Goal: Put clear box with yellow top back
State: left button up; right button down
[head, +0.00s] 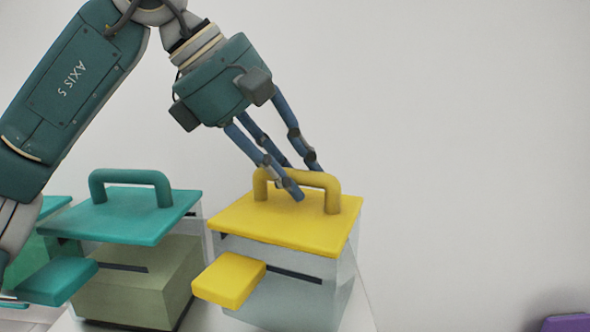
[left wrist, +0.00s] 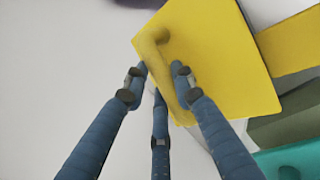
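The clear box (head: 285,300) with a yellow lid (head: 285,226) stands upright at the centre, with a yellow tab at its front. Its yellow arched handle (head: 332,190) rises from the lid. My left gripper (head: 303,182) comes down onto this handle from the upper left, one finger in front and the others behind. In the left wrist view its spread fingers (left wrist: 159,72) lie on both sides of the yellow handle (left wrist: 150,42), above the yellow lid (left wrist: 225,60). The gripper looks open; contact with the handle is unclear. My right gripper is not in view.
A similar box with a teal lid (head: 130,216) and olive contents stands close on the left. A green box (head: 28,255) is partly hidden farther left. A purple object (head: 568,323) shows at the lower right corner. Space right of the yellow-lidded box looks free.

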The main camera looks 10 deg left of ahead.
pick_arm(q)
jog(key=o, duration=0.3)
jog(key=shift+a+r, duration=0.1)
jog(key=shift+r, duration=0.05)
jog(key=b+v, duration=0.1)
jog(key=v, duration=1)
jog(key=shift+s+r, duration=0.25)
jog(key=shift+r, duration=0.1)
jog(key=shift+a, duration=0.1)
